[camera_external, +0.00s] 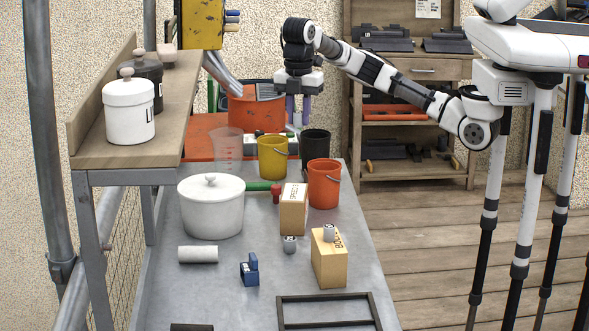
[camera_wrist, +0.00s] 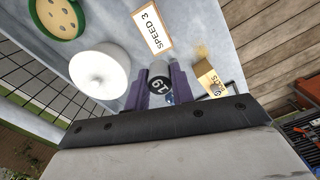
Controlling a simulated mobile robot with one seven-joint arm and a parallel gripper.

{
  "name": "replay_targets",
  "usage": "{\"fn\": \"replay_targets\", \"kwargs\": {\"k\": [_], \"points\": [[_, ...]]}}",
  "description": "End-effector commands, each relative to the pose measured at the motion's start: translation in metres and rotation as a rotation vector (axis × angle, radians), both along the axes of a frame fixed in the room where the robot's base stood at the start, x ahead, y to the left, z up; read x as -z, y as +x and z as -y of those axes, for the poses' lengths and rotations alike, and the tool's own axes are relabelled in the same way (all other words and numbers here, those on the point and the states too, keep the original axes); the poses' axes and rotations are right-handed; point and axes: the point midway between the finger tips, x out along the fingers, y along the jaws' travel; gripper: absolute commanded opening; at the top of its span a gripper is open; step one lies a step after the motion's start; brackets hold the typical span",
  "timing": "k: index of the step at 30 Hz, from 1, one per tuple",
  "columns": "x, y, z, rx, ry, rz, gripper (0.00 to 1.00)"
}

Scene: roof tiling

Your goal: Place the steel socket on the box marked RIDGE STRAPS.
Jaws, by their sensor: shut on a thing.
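My gripper (camera_external: 297,112), with purple fingers, is held high above the far part of the grey bench. In the wrist view its fingers (camera_wrist: 160,85) are shut on a grey steel socket (camera_wrist: 158,84) marked 19. I cannot read RIDGE STRAPS on either box.
A white lidded pot (camera_external: 211,207) stands at left. Yellow (camera_external: 273,157), orange (camera_external: 324,184) and black (camera_external: 316,146) buckets stand towards the back. Another small grey cylinder (camera_external: 290,244), a blue object (camera_external: 249,270) and a dark frame (camera_external: 326,312) lie nearer the front.

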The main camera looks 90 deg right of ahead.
Motion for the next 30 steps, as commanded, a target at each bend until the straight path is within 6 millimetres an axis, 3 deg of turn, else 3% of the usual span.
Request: {"fn": "replay_targets", "kwargs": {"k": [1, 3, 7, 21, 30], "points": [[-0.014, 0.004, 0.007, -0.002, 0.001, 0.002, 0.01], [-0.019, 0.007, 0.012, -0.009, 0.003, 0.001, 0.01], [-0.010, 0.010, 0.017, -0.014, 0.003, 0.000, 0.01], [0.109, 0.009, 0.017, -0.013, 0.002, 0.002, 0.01], [0.144, 0.009, 0.016, -0.013, 0.004, 0.003, 0.01]]}}
